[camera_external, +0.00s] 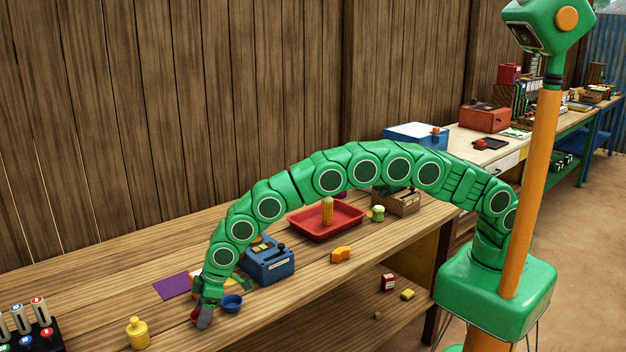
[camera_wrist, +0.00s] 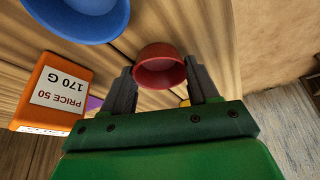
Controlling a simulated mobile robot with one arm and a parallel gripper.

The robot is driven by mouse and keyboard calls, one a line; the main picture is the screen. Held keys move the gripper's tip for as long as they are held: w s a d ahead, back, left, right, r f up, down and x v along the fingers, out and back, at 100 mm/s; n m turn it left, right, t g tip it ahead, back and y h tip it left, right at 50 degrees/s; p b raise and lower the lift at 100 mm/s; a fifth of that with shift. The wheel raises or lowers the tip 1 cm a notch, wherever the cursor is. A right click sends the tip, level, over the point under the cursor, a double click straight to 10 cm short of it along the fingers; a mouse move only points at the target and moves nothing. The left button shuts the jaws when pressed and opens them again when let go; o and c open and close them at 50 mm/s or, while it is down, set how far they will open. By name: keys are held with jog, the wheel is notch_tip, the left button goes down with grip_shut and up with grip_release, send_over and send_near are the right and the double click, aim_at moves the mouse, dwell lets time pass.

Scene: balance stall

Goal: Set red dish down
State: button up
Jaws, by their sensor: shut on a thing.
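The red dish (camera_wrist: 160,66) sits between the two dark fingers of my gripper (camera_wrist: 163,84) in the wrist view, and the jaws are shut on it. In the external view only a small red edge of it shows beside my gripper (camera_external: 205,316), low at the near part of the wooden bench (camera_external: 120,280). The fingers and arm hide most of the dish there. I cannot tell whether its base touches the bench top.
A blue dish (camera_external: 232,303) is close on the right; it also shows in the wrist view (camera_wrist: 80,12). An orange box (camera_wrist: 52,95) with a price label is nearby. A blue scale (camera_external: 267,262), yellow bottle (camera_external: 138,333), purple mat (camera_external: 172,286) and red tray (camera_external: 340,226) are around.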

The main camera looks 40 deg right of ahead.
notch_tip(320, 180, up, 3)
jog(key=shift+r, duration=0.15)
jog(key=shift+s+d+r, duration=0.35)
jog(key=shift+d+r, duration=0.25)
jog(key=shift+r, duration=0.15)
jog(key=shift+s+d+r, duration=3.2)
jog(key=shift+d+r, duration=0.85)
jog(key=shift+d, duration=1.35)
jog(key=w+d+f, duration=0.1)
jog(key=w+d, duration=0.2)
jog(key=w, duration=0.8)
jog(key=w+d+f, duration=0.1)
jog(key=w+d, duration=0.1)
jog(key=w, duration=0.9)
jog(key=w+d+f, duration=0.2)
jog(key=w+d, duration=0.1)
jog(key=w, duration=0.9)
jog(key=shift+s+d+f, duration=0.1)
jog(key=shift+s+f, duration=0.05)
jog(key=shift+f, duration=2.05)
jog(key=shift+s+f, duration=0.1)
jog(key=shift+f, duration=2.05)
jog(key=shift+f, duration=0.1)
